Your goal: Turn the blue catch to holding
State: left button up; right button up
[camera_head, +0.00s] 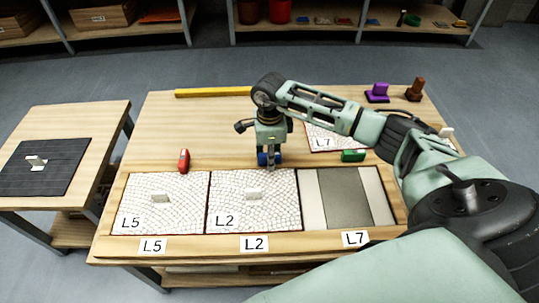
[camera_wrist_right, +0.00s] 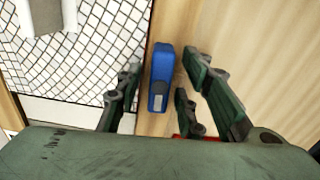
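The blue catch (camera_head: 262,159) sits on the back rail behind panel L2 (camera_head: 233,192), partly hidden by my right gripper (camera_head: 269,163). In the right wrist view the blue catch (camera_wrist_right: 161,66) has a grey end. It lies lengthwise along the wooden rail, clear of the white mosaic panel (camera_wrist_right: 95,50). My right gripper (camera_wrist_right: 160,82) is open, with fingers on both sides of the catch and visible gaps. My left gripper is not in view.
The red catch (camera_head: 184,160) points toward panel L5 (camera_head: 160,215); the green catch (camera_head: 353,156) lies along the rail. Panel L7 (camera_head: 320,130) lies behind the empty L7 slot (camera_head: 345,200). Purple (camera_head: 377,93) and brown (camera_head: 415,90) pieces stand at the back right.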

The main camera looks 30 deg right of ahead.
grip_shut()
dwell(0.3)
jog(key=n+b, duration=0.2)
jog(key=n, duration=0.3)
jog(key=shift+f, duration=0.1)
jog(key=n+b, duration=0.2)
jog(key=n, duration=0.3)
jog(key=shift+n, duration=0.4)
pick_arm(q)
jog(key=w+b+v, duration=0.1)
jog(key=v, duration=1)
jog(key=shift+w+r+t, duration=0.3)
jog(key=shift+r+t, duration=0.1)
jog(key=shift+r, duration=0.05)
pick_arm(e)
jog(key=n, duration=0.6)
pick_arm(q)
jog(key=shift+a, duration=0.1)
pick_arm(e)
jog(key=shift+n, duration=0.3)
jog(key=shift+o, duration=0.5)
grip_release()
